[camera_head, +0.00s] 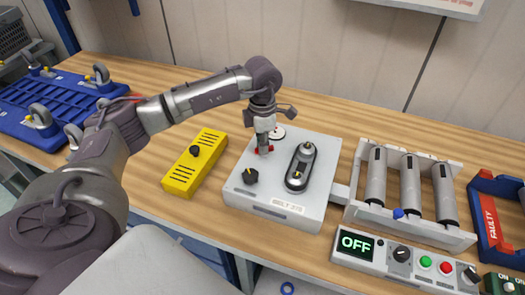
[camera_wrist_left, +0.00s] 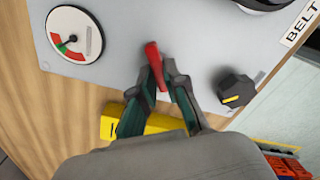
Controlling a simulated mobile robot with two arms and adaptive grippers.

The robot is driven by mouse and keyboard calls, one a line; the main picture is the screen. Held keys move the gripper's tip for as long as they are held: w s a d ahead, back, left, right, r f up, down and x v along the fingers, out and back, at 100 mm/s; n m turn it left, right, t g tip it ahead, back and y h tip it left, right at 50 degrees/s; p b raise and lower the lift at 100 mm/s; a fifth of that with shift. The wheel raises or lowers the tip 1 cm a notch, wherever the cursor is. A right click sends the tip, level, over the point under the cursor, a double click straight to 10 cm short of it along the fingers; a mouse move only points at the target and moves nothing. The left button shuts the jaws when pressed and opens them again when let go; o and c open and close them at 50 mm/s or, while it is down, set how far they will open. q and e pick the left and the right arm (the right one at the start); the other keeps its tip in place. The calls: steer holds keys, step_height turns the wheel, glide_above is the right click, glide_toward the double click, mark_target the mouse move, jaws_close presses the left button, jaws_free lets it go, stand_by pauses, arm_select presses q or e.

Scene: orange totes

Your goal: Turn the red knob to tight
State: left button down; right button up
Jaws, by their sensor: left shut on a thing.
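The red knob (camera_wrist_left: 152,55) is a narrow red bar handle on the light grey belt unit (camera_head: 270,197). My left gripper (camera_head: 264,146) reaches down to the unit's far left part. In the left wrist view the left gripper (camera_wrist_left: 160,78) has its two fingers shut on the knob's sides; the knob's far end sticks out between them. In the head view only bits of red show at the fingertips. A round white gauge (camera_wrist_left: 75,35) with red and green sectors lies left of the knob in the wrist view. My right gripper is not in view.
A black knob (camera_head: 250,175) with a yellow mark and a dark oval part (camera_head: 300,166) sit on the same unit. A yellow box (camera_head: 196,162) stands close on the left. Rollers (camera_head: 410,186) and a control box reading OFF (camera_head: 356,243) lie to the right.

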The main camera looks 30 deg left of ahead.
arm_select(q)
steer(key=m+b, duration=0.2)
steer(key=m, duration=0.1)
steer(key=shift+w+f+m, duration=0.1)
steer(key=shift+m, duration=0.2)
steer(key=shift+m+b, duration=0.95)
steer(key=shift+m, duration=0.65)
steer(key=c, duration=1.2)
jaws_free()
steer(key=shift+r, duration=0.2)
step_height(320, 180, up, 12)
